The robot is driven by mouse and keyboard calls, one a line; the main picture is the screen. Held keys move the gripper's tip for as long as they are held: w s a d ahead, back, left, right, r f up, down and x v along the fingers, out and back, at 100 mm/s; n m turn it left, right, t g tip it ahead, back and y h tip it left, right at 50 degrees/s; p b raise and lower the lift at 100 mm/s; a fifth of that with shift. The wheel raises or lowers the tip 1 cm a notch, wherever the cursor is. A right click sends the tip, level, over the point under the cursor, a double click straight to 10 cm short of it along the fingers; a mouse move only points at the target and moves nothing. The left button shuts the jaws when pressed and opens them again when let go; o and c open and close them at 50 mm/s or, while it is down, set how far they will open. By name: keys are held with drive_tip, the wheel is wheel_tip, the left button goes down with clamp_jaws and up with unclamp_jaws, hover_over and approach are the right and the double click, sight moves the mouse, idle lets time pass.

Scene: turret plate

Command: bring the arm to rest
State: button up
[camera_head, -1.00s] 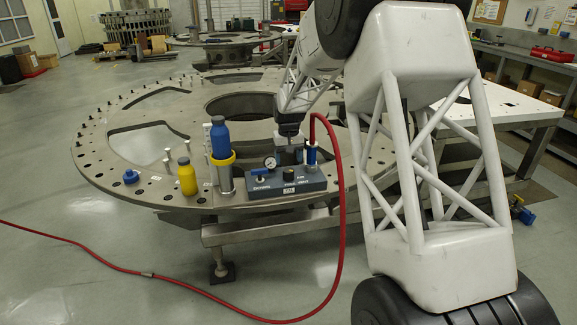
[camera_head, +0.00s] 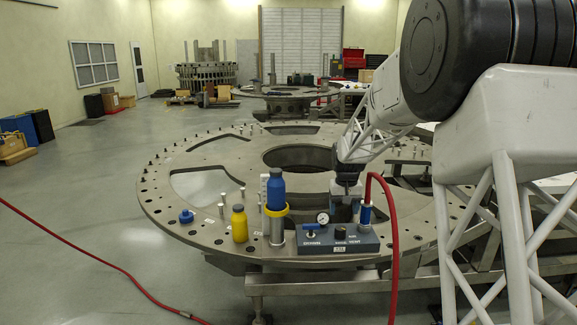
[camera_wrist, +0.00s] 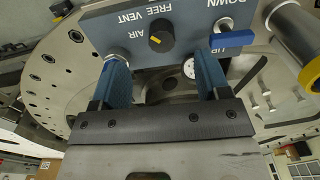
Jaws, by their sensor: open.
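My gripper (camera_head: 346,204) hangs over the turret plate (camera_head: 190,150), just behind the grey control box (camera_head: 365,240). In the wrist view my gripper (camera_wrist: 163,75) shows its two blue fingers spread apart with nothing between them. The control box also shows in the wrist view (camera_wrist: 200,22), close to the fingers, with a black knob (camera_wrist: 160,39) and a blue lever (camera_wrist: 232,39). I cannot tell whether a finger touches the box. In the head view my arm (camera_head: 370,125) reaches in from the right, and its links hide part of the plate.
A yellow bottle (camera_head: 239,224) and a blue cap (camera_head: 186,216) are on the plate. A red hose (camera_head: 393,225) rises beside my gripper. Floor at left is mostly clear.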

drive_tip(key=s+a+r, duration=0.1)
drive_tip(key=s+r, duration=0.3)
drive_tip(key=s, duration=0.5)
drive_tip(key=s+r+t, duration=0.1)
drive_tip(key=s+r, duration=0.3)
drive_tip(key=s, duration=0.5)
drive_tip(key=s+a+r, duration=0.1)
drive_tip(key=s+r, duration=0.3)
drive_tip(key=s, duration=0.4)
drive_tip(key=s+f+t, duration=0.1)
drive_tip(key=s+f, duration=0.2)
drive_tip(key=s, duration=2.3)
drive_tip(key=shift+a+f, duration=0.2)
drive_tip(key=shift+a, duration=0.1)
